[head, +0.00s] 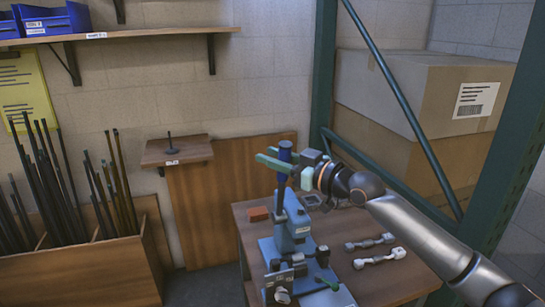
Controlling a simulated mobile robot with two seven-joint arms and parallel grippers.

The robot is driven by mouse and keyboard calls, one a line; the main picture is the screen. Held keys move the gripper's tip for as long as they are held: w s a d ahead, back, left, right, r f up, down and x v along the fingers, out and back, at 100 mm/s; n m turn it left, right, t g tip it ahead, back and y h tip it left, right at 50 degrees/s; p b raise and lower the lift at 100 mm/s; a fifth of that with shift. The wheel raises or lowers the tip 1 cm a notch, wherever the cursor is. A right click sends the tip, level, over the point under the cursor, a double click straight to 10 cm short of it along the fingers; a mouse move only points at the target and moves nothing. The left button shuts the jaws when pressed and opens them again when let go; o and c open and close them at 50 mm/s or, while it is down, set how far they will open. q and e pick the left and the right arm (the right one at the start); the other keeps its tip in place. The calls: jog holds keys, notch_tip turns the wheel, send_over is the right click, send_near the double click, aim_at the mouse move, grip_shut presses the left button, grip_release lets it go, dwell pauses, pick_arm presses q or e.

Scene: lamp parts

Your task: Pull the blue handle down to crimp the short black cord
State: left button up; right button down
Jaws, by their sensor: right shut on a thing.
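The blue handle (282,188) stands nearly upright above the grey-blue crimping press (291,230) on the small table. My right gripper (285,157) comes in from the right and is shut on the upper part of the blue handle, its green fingers on either side of it. The top of the handle shows above the fingers. A short black cord cannot be made out; the dark parts low on the press are too small to tell apart. My left gripper is not in view.
Two pale double-ended parts (379,257) lie on the wooden table (375,285) right of the press. A reddish block (258,214) lies behind it on the left. A green rack post (322,75) and cardboard boxes (430,90) stand close to my right arm.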

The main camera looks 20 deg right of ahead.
aim_at(282, 182)
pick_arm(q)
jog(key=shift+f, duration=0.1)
pick_arm(e)
jog(key=shift+s+f, duration=0.1)
